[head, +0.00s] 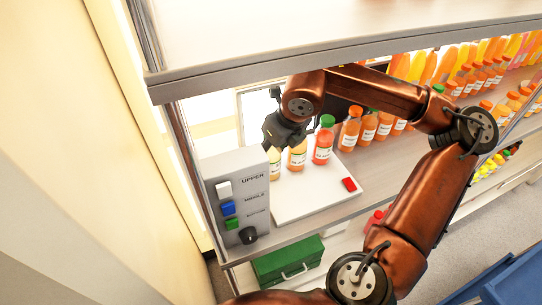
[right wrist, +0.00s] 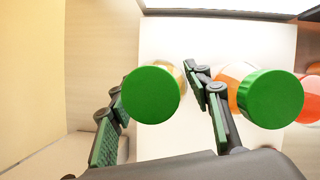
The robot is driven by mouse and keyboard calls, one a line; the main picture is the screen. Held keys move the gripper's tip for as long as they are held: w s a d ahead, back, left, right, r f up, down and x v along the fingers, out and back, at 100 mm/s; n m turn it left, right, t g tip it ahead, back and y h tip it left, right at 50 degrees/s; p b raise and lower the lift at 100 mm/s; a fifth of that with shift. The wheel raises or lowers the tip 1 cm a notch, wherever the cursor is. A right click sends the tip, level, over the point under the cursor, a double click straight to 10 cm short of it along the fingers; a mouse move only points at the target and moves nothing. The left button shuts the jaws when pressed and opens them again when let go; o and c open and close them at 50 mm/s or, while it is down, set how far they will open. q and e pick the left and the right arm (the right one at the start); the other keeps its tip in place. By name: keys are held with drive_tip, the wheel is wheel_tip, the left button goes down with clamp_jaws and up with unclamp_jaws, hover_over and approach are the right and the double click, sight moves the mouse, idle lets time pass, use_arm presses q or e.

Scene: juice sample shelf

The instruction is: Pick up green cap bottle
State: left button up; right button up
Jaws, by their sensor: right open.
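Three bottles stand in a row on a white board (head: 312,196) on the shelf: a pale yellow one (head: 275,165) at left, an orange-yellow one (head: 297,157) in the middle and a red-orange one (head: 322,148) with a green cap at right. My right gripper (head: 283,133) is over the left two and hides their caps. In the right wrist view, a green cap (right wrist: 150,95) lies between the open fingers of my right gripper (right wrist: 153,84). A second green cap (right wrist: 272,98) is just right of the right finger. My left gripper is out of view.
A grey panel (head: 240,190) with coloured buttons stands left of the board. A red block (head: 349,185) lies on its right part. More orange bottles (head: 367,130) line the shelf to the right. An upper shelf (head: 330,55) hangs above my arm. A green case (head: 288,262) sits below.

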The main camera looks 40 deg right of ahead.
drive_tip(key=shift+c, duration=0.4)
drive_tip(key=c, duration=1)
drive_tip(key=shift+o, duration=0.2)
drive_tip(key=shift+r, duration=0.1)
drive_tip(key=shift+s+r, duration=0.15)
drive_tip(key=shift+r, duration=0.4)
wheel_tip(320, 180, up, 6)
drive_tip(key=shift+a+r, duration=0.1)
drive_tip(key=s+a+r, duration=0.1)
drive_tip(key=s+a, duration=0.2)
drive_tip(key=s, duration=0.6)
drive_tip(key=s+a+r, duration=0.2)
drive_tip(key=s, duration=0.7)
drive_tip(key=shift+s+a+r, duration=0.25)
drive_tip(key=shift+s+a, duration=0.15)
